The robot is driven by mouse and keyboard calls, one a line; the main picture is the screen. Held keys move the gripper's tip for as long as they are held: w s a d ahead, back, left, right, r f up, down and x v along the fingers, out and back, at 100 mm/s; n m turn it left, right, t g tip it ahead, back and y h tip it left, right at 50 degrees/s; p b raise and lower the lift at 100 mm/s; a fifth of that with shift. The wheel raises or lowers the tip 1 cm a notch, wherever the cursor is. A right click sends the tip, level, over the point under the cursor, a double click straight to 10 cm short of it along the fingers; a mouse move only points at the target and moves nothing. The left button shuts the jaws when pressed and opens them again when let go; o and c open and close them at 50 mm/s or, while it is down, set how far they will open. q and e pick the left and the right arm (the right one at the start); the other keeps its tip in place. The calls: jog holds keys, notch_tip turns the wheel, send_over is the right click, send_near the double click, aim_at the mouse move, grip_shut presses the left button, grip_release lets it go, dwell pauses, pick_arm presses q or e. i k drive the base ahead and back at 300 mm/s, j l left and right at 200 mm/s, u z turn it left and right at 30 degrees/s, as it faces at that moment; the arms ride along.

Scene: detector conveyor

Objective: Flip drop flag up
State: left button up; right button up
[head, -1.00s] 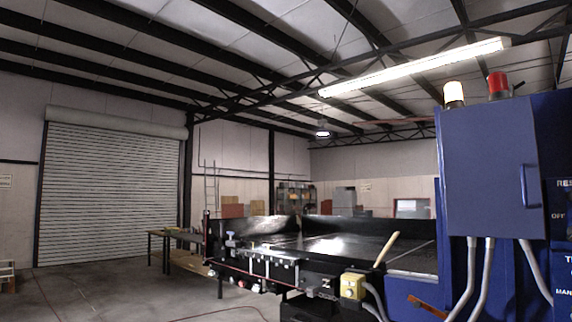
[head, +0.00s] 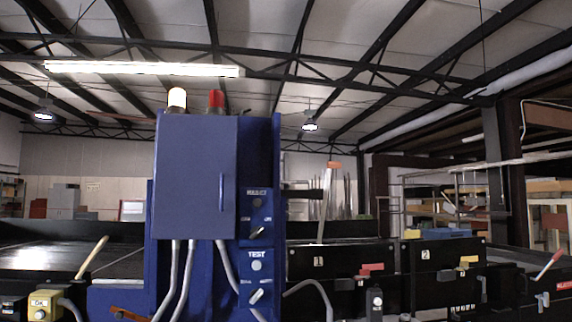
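None of the parts in view is clearly labelled as the drop flag. A thin pale upright strip with an orange tip (head: 334,165) stands behind the black conveyor side, right of the blue cabinet, leaning slightly. Small red tabs (head: 372,267) sit on the black panel marked 1, and a yellow tab (head: 468,260) sits on the panel marked 2. I cannot tell which of these is the flag. Neither of my grippers is in view.
A tall blue control cabinet (head: 196,178) with a white and a red lamp on top stands in front of the conveyor. A wooden-coloured lever (head: 92,256) rises at left, above a yellow switch box (head: 45,304). A red-tipped lever (head: 550,264) stands at far right.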

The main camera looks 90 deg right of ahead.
aim_at(330, 166)
jog(key=z, duration=3.1)
jog(key=i+l+u, duration=0.1)
jog(key=i+l, duration=0.25)
jog(key=i+l+u, duration=0.1)
jog(key=i+l, duration=0.3)
jog(key=i+l+u, duration=0.1)
jog(key=i+l, duration=0.2)
jog(key=i+l+u, duration=0.1)
jog(key=i+l, duration=0.25)
jog(key=l, duration=0.2)
jog(key=i+l+u, duration=0.1)
jog(key=i+l, duration=0.2)
jog(key=l, duration=0.2)
jog(key=i+l+u, duration=0.1)
jog(key=i+l, duration=0.2)
jog(key=l, duration=0.2)
jog(key=i+l+u, duration=0.1)
jog(key=i+l, duration=0.15)
jog(key=l, duration=0.25)
jog(key=i+l+u, duration=0.1)
jog(key=i+l, duration=0.2)
jog(key=l, duration=0.25)
